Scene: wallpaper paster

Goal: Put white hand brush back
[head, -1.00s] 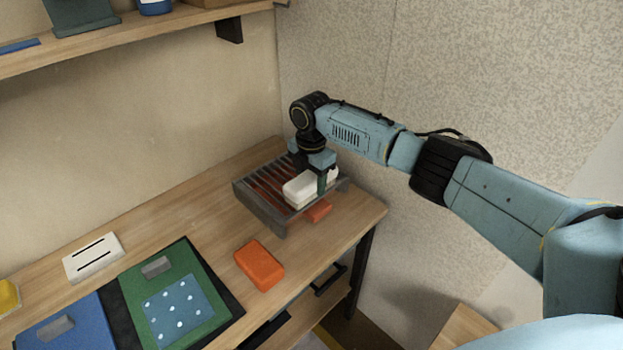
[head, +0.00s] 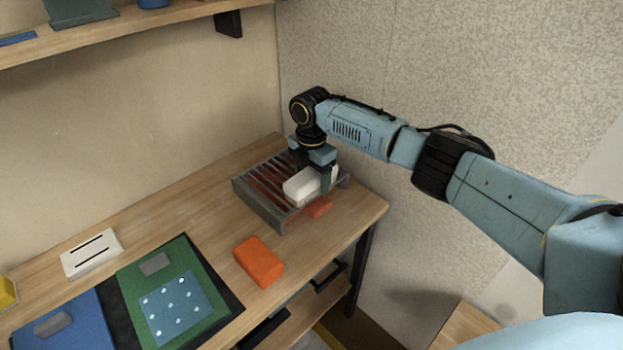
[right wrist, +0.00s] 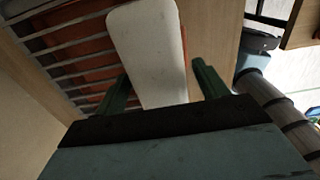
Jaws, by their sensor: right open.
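The white hand brush (head: 301,187) lies on the slatted grey rack (head: 262,212) at the far right end of the workbench. In the right wrist view the brush (right wrist: 150,50) shows as a long pale block over the slats. My right gripper (head: 316,178) is low over the rack at the brush. Its two green fingers are apart, one on each side of the brush's near end, and I see a gap on the right side. The brush's underside is hidden. My left gripper is not in view.
An orange block (head: 259,262) lies on the bench in front of the rack, and reddish-orange pieces show under the slats. A green mat (head: 205,317), a blue mat (head: 85,325) and a white slotted block (head: 91,253) are to the left. A wall stands behind the rack.

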